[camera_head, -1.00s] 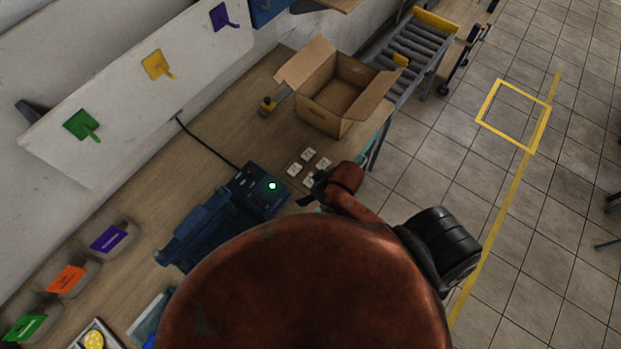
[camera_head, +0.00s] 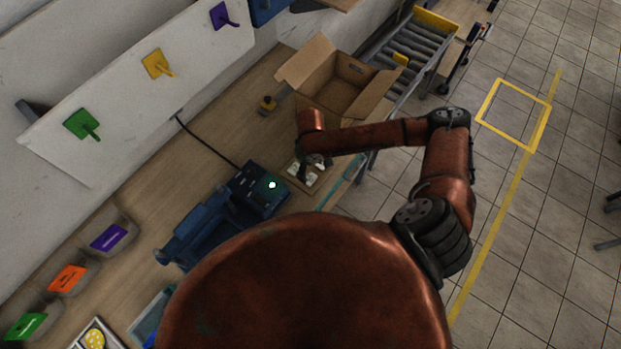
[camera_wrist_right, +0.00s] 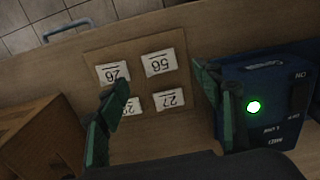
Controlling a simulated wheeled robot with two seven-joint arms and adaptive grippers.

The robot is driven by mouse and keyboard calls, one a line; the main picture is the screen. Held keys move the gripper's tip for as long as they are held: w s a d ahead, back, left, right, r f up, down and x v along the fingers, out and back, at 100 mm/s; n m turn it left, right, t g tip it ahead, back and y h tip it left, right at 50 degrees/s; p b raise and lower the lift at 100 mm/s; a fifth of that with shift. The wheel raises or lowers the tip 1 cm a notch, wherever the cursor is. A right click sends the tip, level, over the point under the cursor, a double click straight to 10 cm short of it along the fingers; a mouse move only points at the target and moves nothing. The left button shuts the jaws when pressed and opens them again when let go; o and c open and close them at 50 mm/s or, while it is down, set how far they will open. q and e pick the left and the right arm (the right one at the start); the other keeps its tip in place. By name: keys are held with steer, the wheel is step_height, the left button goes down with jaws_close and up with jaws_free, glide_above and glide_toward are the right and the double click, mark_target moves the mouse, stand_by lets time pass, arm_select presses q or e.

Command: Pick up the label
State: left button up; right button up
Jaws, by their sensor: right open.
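Several white labels with printed numbers lie on a brown board (camera_wrist_right: 142,75) on the table. My left gripper is not in view.
A blue machine (camera_head: 262,190) with a lit green button stands beside the labels. An open cardboard box (camera_head: 345,85) stands behind them, with a roller conveyor (camera_head: 412,55) beyond. Bins with coloured labels (camera_head: 108,238) line the table's left end.

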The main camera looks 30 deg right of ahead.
mark_target(310, 179)
steer(key=shift+w+f+p, duration=0.15)
steer(key=shift+f+p, duration=0.1)
steer(key=shift+f, duration=1.5)
steer(key=shift+w+f+p, duration=0.1)
steer(key=shift+f+p, duration=0.15)
steer(key=shift+f, duration=1.5)
steer(key=shift+f+p, duration=0.25)
steer(key=shift+p, duration=0.1)
steer(key=shift+c, duration=0.3)
steer(key=c, duration=0.7)
steer(key=shift+c, duration=0.2)
